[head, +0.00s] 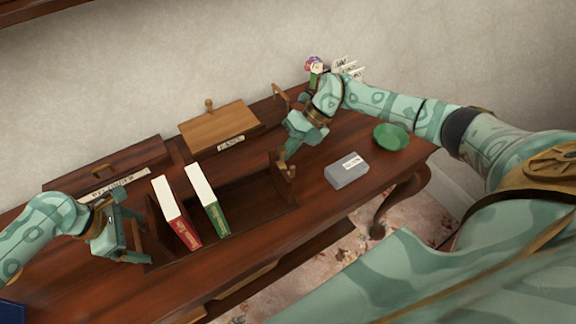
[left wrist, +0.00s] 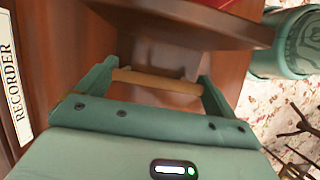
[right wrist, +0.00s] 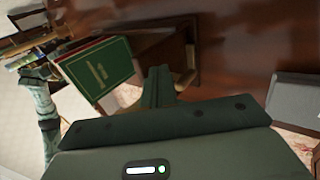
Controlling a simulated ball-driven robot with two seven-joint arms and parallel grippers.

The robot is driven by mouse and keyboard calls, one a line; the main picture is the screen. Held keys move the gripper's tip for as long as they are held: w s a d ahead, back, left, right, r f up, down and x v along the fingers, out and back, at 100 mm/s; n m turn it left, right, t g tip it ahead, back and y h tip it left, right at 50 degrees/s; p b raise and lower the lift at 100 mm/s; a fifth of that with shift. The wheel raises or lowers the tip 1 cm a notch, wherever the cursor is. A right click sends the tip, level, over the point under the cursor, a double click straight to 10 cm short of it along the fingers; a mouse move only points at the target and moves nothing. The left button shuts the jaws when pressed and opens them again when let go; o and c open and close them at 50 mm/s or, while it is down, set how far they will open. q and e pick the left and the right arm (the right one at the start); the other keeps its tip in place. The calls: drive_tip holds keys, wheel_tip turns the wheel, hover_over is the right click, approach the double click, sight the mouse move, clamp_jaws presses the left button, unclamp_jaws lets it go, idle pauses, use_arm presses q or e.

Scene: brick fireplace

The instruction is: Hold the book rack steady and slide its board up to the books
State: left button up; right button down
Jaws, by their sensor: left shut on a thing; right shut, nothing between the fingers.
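The dark wooden book rack (head: 262,211) lies along the desk. A red book (head: 177,214) and a green book (head: 209,200) stand tilted in its left half. The rack's board (head: 285,183) stands at its right end, with an empty stretch between it and the green book. My left gripper (head: 143,258) is shut on the rack's left end; a light wooden bar (left wrist: 155,82) shows between its fingers in the left wrist view. My right gripper (head: 283,164) is shut and empty close by the board; I cannot tell whether they touch. The green book (right wrist: 100,68) also shows in the right wrist view.
A grey box (head: 346,174) and a green bowl (head: 391,137) stand on the desk to the right. Behind the rack are a wooden-lidded box (head: 219,125) and a labelled recorder case (head: 110,172). A flower ornament (head: 315,66) stands at the back.

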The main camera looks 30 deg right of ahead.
sight(272, 158)
drive_tip(key=shift+a, duration=0.1)
idle(0.4)
drive_tip(key=shift+w+a, duration=0.15)
drive_tip(key=shift+a, duration=2)
drive_tip(key=shift+w+a, duration=0.2)
drive_tip(key=shift+a, duration=1.75)
drive_tip(key=shift+w+a, duration=0.2)
drive_tip(key=shift+a, duration=1.8)
